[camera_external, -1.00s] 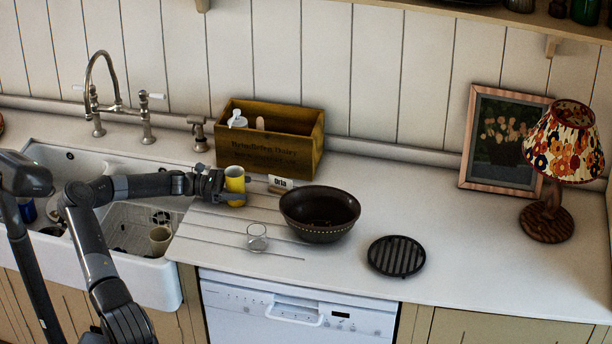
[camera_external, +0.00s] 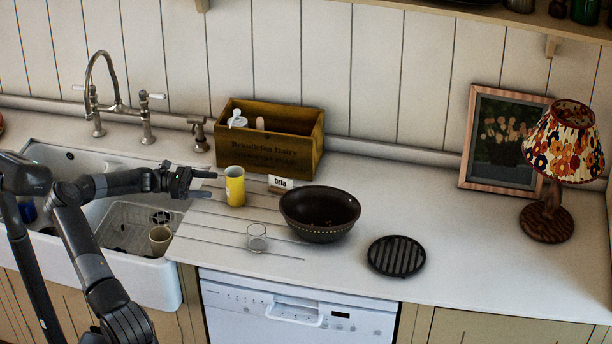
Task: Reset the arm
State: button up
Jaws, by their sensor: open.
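My gripper (camera_external: 207,184) is open and empty. It is to the left of a yellow cup (camera_external: 235,187), with a small gap between the fingertips and the cup. The yellow cup stands upright on the grooved drainboard part of the counter. My arm reaches in from the left, over the double sink.
A wooden crate (camera_external: 262,152) stands behind the yellow cup. A dark bowl (camera_external: 320,232), a clear glass (camera_external: 257,241), a black trivet (camera_external: 396,256) and a lamp (camera_external: 562,146) stand to the right. The counter's right front is clear.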

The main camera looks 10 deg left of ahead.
jog(key=shift+s+a, duration=0.1)
jog(key=shift+a, duration=0.55)
jog(key=shift+r, duration=0.1)
jog(key=s+d+r+m+g+y, duration=0.2)
jog(key=s+d+r+m+y, duration=0.25)
jog(key=r, duration=0.25)
jog(key=s+d+m+y, duration=0.45)
jog(key=s+y, duration=0.35)
jog(key=s, duration=0.4)
jog(key=s+a+r+m+t+y, duration=0.1)
jog(key=s+a+r+m, duration=0.1)
jog(key=s, duration=0.6)
jog(key=s+a+r+m+t+y, duration=0.2)
jog(key=s+a+r+m, duration=0.1)
jog(key=s+m, duration=0.2)
jog(key=s+a+r+m+t+y, duration=0.2)
jog(key=s+r+m, duration=0.1)
jog(key=s, duration=0.7)
jog(key=shift+s+a, duration=0.25)
jog(key=shift+s, duration=0.1)
